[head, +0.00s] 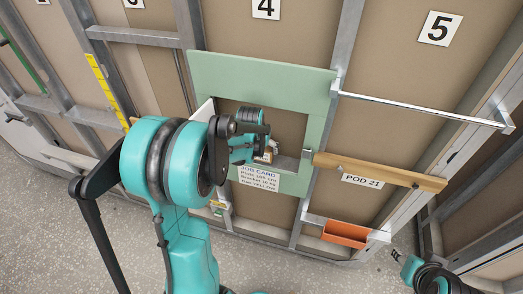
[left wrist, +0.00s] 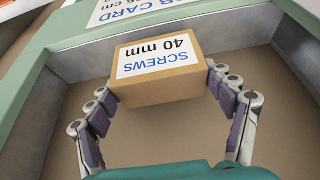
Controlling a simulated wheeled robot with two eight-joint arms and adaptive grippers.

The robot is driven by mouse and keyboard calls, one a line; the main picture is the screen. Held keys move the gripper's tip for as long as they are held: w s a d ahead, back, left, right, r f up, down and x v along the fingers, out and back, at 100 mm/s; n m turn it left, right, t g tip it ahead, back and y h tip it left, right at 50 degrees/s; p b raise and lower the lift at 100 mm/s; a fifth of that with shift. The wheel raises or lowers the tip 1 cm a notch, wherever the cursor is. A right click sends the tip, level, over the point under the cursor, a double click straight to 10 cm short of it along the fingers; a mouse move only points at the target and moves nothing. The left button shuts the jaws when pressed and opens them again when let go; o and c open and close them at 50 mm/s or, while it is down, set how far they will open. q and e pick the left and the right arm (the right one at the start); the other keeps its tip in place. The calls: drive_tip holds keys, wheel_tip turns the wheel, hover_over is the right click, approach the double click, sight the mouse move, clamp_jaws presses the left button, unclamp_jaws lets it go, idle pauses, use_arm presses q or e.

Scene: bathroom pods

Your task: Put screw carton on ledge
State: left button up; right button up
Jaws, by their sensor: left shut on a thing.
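The screw carton (left wrist: 158,68) is a small brown box with a white label reading "SCREWS 40 mm". My left gripper (left wrist: 160,92) is shut on it, one finger at each side. In the head view my left gripper (head: 263,149) reaches into the square opening of the green frame, and the carton (head: 270,154) shows partly behind it. The grey ledge (head: 291,165) is the lower edge of the opening; it also shows in the left wrist view (left wrist: 252,30). The carton is close to the ledge; I cannot tell whether they touch.
A green frame (head: 262,72) surrounds the opening, with a job card (head: 267,180) below it. To the right are a metal rail (head: 420,107), a wooden "POD 21" bar (head: 405,176) and an orange bin (head: 345,233). A yellow measuring strip (head: 101,82) is at left.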

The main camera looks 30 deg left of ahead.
use_arm(q)
drive_tip(key=shift+x, duration=0.9)
drive_tip(key=shift+w+f, duration=0.1)
drive_tip(key=shift+w, duration=0.05)
drive_tip(key=shift+b, duration=0.3)
drive_tip(key=shift+f, duration=0.15)
drive_tip(key=o, duration=1.4)
